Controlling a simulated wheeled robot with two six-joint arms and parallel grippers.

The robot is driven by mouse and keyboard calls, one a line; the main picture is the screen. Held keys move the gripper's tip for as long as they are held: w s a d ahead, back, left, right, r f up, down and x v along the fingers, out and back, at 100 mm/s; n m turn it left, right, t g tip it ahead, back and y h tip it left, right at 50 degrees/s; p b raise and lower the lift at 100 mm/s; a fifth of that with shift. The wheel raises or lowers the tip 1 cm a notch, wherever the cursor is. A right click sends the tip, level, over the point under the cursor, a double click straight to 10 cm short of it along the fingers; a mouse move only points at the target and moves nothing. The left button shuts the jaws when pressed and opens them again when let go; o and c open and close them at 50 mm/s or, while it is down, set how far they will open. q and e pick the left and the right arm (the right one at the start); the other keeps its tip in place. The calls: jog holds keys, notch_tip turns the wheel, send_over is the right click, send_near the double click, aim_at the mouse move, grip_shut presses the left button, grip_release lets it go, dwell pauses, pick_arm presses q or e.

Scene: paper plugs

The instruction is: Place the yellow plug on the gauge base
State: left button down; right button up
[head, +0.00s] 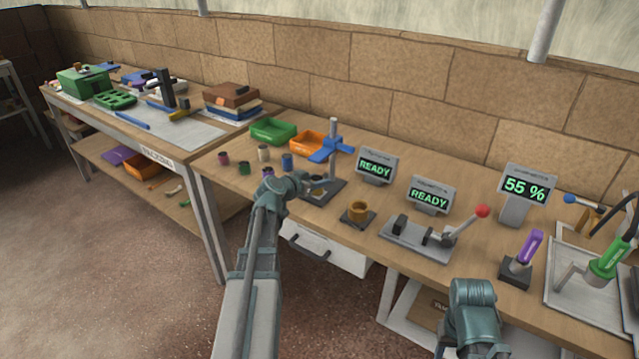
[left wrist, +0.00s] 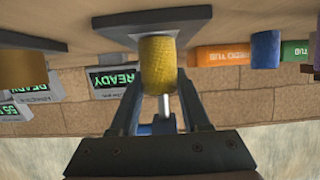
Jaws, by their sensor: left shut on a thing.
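The yellow plug (left wrist: 158,64) is a short cylinder between the fingers of my left gripper (left wrist: 160,98), which is shut on it. In the head view, my left gripper (head: 318,184) is over the dark gauge base (head: 332,193) below the blue-topped gauge stand. The yellow plug (head: 317,192) is small and partly hidden there. In the left wrist view, which looks upside down, the plug's end meets or nearly meets the pale patch on the gauge base (left wrist: 190,18). I cannot tell if they touch. My right gripper's fingers are out of view; only part of my right arm shows.
The gauge's post and blue head (head: 331,150) stand close behind my left gripper. Several small plugs sit to its left, by a green tray (head: 272,131) and an orange tray (head: 309,142). A brass cup (head: 357,211) and a lever clamp (head: 420,239) stand to the right.

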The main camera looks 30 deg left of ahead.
pick_arm(q)
jog(key=shift+f, duration=0.1)
jog(key=shift+f, duration=0.15)
jog(key=shift+c, duration=1.8)
grip_release()
jog(key=shift+r, duration=0.2)
jog(key=shift+s+r, duration=0.1)
jog(key=shift+r, duration=0.15)
jog(key=d+p+v, duration=0.1)
jog(key=p+v, duration=0.3)
jog(key=v, duration=0.7)
jog(key=shift+s+a+p, duration=0.3)
jog(key=shift+s+a, duration=0.05)
jog(key=shift+a, duration=0.1)
